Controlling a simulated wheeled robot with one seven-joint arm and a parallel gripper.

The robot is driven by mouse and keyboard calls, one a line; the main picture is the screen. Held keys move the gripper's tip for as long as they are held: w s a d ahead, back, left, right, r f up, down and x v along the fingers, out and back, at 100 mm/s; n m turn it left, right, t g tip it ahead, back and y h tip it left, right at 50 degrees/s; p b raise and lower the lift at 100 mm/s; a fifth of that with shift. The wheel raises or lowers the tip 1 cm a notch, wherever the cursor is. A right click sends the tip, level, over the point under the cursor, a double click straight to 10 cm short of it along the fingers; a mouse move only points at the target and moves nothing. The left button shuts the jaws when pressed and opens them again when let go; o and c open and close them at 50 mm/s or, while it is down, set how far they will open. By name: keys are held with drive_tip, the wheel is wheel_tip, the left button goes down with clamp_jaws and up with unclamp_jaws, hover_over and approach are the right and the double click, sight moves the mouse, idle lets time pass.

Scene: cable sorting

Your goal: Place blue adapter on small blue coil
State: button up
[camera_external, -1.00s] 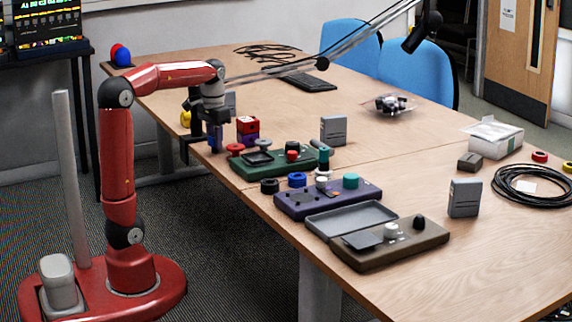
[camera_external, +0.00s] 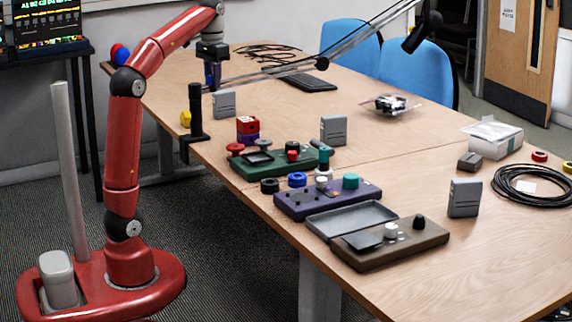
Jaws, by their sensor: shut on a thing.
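My gripper (camera_external: 213,82) is raised above the far left part of the table, pointing down. It is shut on a small dark blue piece, which looks like the blue adapter (camera_external: 212,72); the fingers hide part of it. A small blue coil (camera_external: 297,179) sits at the table's front, between the green box and the purple box. My gripper is well behind, to the left of and above this coil.
A black post (camera_external: 196,115), grey block (camera_external: 223,103) and red-purple blocks (camera_external: 247,130) stand below my gripper. A boom arm (camera_external: 290,68) crosses nearby.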

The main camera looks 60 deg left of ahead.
drive_tip(key=shift+r, duration=0.55)
drive_tip(key=shift+w+d+f, duration=0.1)
drive_tip(key=shift+w+d, duration=0.1)
drive_tip(key=shift+d, duration=0.05)
drive_tip(key=w+d+f+m, duration=0.1)
drive_tip(key=w+d+f, duration=0.1)
drive_tip(key=w+d, duration=0.4)
drive_tip(key=m+b, duration=0.2)
hover_over(297, 175)
wheel_tip(297, 175, down, 11)
drive_tip(key=shift+d+r, duration=0.1)
drive_tip(key=shift+f+b, duration=0.45)
drive_tip(key=shift+f, duration=1.55)
